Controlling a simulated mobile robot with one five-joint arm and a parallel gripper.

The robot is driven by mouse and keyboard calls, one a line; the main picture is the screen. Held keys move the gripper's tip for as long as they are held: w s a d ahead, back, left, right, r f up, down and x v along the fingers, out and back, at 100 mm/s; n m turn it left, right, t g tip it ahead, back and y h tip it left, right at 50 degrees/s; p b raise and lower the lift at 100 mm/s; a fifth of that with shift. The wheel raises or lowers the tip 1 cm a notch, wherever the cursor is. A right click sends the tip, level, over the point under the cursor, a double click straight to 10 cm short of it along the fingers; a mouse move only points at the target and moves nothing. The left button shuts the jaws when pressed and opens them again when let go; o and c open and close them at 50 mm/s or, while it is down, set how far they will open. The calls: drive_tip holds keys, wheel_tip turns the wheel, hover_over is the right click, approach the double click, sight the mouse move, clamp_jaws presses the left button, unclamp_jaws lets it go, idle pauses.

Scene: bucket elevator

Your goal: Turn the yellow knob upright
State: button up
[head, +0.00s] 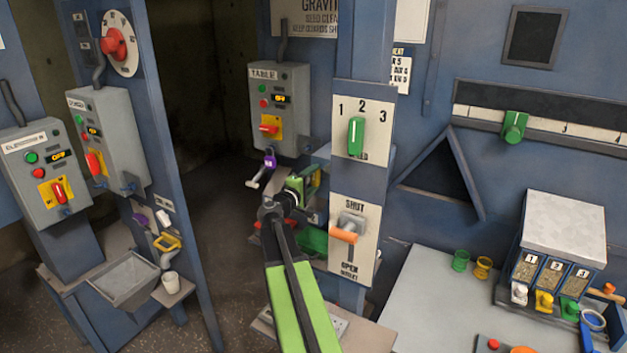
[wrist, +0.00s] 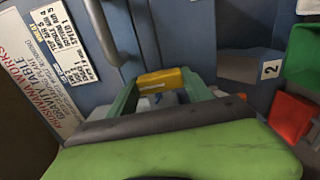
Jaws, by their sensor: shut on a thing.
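A yellow block-like knob (wrist: 165,79) sits between the green fingers of my gripper (wrist: 163,92) in the wrist view. The fingers touch it at its two ends, and it lies crosswise in that picture. A small blue mark shows just below it. In the head view, my gripper (head: 303,184) is by the foot of the blue column, left of the SHUT/OPEN panel. There the knob is mostly hidden by my gripper and wrist, so its tilt cannot be told.
A grey TABLE switch box (head: 279,105) with a purple-handled lever (head: 269,161) below it stands behind my gripper. The orange outlet handle (head: 343,236) is close on the right. A red bin (wrist: 288,115) and a green bin (wrist: 304,55) show in the wrist view.

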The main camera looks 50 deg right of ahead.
drive_tip(key=o, duration=1.4)
drive_tip(key=shift+c, duration=0.2)
drive_tip(key=shift+a, duration=0.1)
drive_tip(key=v, duration=1.7)
drive_tip(key=shift+a, duration=0.15)
